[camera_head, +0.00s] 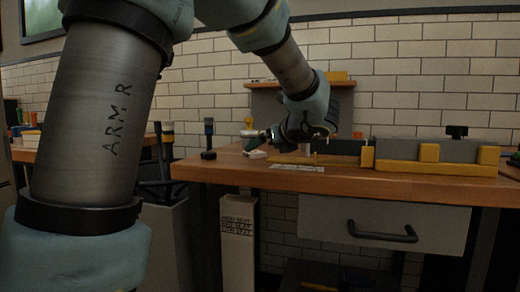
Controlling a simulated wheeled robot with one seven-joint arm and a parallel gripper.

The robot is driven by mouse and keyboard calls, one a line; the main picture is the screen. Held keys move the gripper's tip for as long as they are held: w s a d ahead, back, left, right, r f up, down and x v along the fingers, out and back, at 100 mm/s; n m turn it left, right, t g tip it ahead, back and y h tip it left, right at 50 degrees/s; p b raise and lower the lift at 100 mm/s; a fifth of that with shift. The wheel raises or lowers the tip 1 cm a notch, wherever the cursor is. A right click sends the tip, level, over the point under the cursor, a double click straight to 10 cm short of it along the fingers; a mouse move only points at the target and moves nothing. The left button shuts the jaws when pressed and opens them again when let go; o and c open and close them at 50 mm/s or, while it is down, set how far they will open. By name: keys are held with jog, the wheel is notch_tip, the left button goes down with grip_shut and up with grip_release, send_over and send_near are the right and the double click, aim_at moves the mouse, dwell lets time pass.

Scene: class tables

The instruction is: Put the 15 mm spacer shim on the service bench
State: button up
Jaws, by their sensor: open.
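My gripper (322,138) is small and dark in this view, low over the back of a wooden-topped bench (230,172). It is open, and its fingertips are hard to make out against the dark block behind. I cannot pick out the 15 mm spacer shim with certainty; my gripper and wrist may hide it. I cannot tell from this view whether this bench is the service bench.
A grey fixture with yellow blocks (429,153) stands on the bench's right side. A small white item (255,154) and a dark upright tool (208,138) are at the left. A drawer (395,223) is below. A brick wall (420,45) stands behind.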

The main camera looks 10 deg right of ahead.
jog(key=v, duration=0.7)
jog(key=shift+s+p, duration=0.1)
jog(key=shift+p, duration=0.25)
